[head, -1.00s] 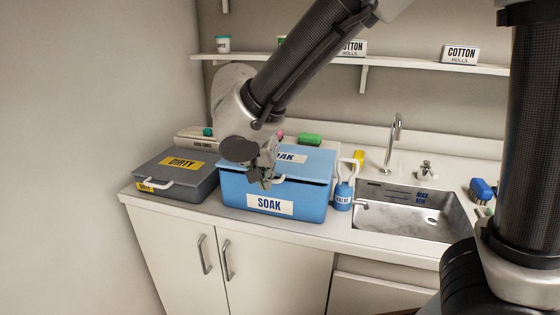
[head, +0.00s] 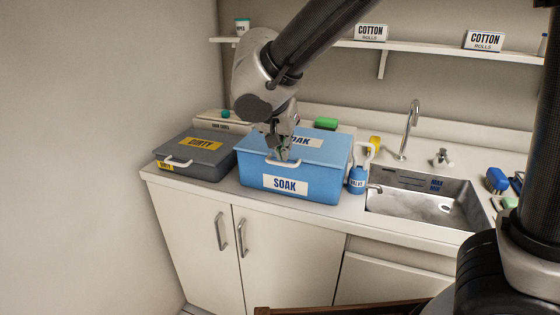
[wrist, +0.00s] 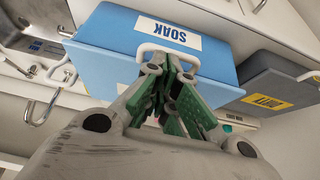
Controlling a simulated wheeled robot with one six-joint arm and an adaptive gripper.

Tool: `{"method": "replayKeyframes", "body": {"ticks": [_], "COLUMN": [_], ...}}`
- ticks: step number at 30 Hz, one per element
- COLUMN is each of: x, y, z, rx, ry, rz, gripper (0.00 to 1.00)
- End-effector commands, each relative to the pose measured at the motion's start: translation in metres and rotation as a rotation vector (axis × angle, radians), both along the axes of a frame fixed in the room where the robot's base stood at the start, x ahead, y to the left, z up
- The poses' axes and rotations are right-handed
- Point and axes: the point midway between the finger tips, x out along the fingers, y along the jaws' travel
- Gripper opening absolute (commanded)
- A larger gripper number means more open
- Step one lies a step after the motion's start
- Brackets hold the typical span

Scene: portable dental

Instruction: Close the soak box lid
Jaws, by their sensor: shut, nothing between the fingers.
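The blue soak box (head: 318,188) stands on the counter, with a white SOAK label on its front. Its blue lid (head: 320,150) lies flat over the top, and no clear gap shows at the front in the head view. A white handle (head: 283,163) sits at the lid's front edge. My gripper (head: 281,156) is shut and empty, pointing down just at the handle. In the wrist view the green-padded fingers (wrist: 172,85) are close to the handle (wrist: 166,47) and the box's blue surface (wrist: 112,45). I cannot tell whether they touch it.
A grey DIRTY box (head: 190,158) stands to the left. A blue valve bottle (head: 357,178) stands close on the right, before the metal sink (head: 425,200). A green item (head: 326,123) lies behind the box. A shelf (head: 400,46) with cotton boxes runs above.

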Motion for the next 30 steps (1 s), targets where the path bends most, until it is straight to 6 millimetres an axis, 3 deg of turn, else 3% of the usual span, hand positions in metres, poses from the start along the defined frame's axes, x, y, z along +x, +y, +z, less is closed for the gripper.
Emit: {"method": "replayKeyframes", "body": {"ticks": [1, 13, 20, 25, 30], "x": [0.007, -0.068, -0.087, -0.092, -0.115], "y": [-0.003, 0.028, 0.036, 0.033, 0.008], "z": [0.009, -0.004, -0.006, -0.009, -0.024], "rx": [0.004, -0.001, -0.01, -0.134, -0.302], "ry": [-0.002, 0.0, 0.005, 0.073, 0.254], "rz": [-0.004, 0.005, 0.023, 0.255, 0.617], "gripper": [0.0, 0.0, 0.0, 0.0, 0.0]}}
